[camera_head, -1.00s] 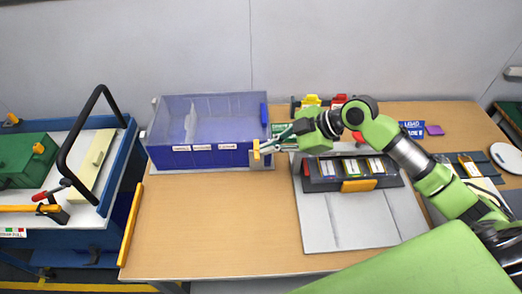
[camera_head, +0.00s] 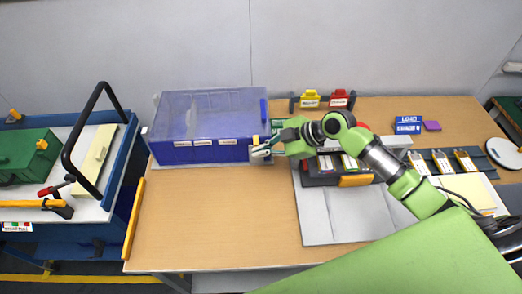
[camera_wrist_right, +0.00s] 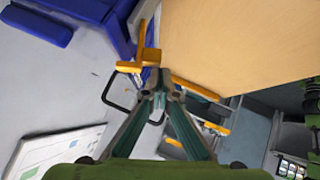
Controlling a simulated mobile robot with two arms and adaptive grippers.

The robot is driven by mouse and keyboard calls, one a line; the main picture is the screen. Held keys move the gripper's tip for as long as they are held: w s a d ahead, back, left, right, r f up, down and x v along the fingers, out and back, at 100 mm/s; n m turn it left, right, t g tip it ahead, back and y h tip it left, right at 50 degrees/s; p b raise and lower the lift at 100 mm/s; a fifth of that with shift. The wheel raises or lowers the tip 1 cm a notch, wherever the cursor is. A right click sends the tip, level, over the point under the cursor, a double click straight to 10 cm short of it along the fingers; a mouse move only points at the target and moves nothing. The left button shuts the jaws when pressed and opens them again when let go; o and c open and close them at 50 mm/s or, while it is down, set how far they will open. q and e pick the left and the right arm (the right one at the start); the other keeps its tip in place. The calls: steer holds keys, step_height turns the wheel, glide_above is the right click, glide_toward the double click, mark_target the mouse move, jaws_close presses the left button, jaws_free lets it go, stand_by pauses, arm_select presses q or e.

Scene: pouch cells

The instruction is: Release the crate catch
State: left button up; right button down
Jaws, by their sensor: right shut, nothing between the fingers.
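The blue crate (camera_head: 172,152) with a clear bluish lid (camera_head: 210,112) stands at the back left of the table. Its orange catch (camera_head: 256,140) is at the crate's front right corner, partly hidden by my right gripper. The catch also shows in the right wrist view (camera_wrist_right: 146,60), beside the blue crate wall (camera_wrist_right: 122,28). My right gripper (camera_head: 260,151) is shut and empty, with its fingertips (camera_wrist_right: 161,84) right by the catch. I cannot tell whether they touch it. My left gripper is not in view.
A grey board (camera_head: 340,220) with a dark holder (camera_head: 320,181) of cells lies under my right arm. Yellow (camera_head: 310,99) and red (camera_head: 339,98) pieces stand behind. A blue cart (camera_head: 122,180) with a black handle is at left. The table's front left is clear.

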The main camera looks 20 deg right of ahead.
steer(key=shift+s+f+b, duration=0.2)
steer(key=shift+f+b, duration=0.05)
steer(key=shift+b, duration=0.15)
steer(key=shift+a+t, duration=0.1)
steer(key=shift+t, duration=0.2)
steer(key=f+t+b, duration=0.1)
steer(key=b, duration=0.1)
steer(key=s+f+n+t+b, duration=0.1)
steer(key=b, duration=0.2)
steer(key=s+f+n+t+b, duration=0.1)
steer(key=b, duration=0.1)
steer(key=shift+s+a+f, duration=0.15)
steer(key=shift+a+f, duration=0.15)
stand_by(0.5)
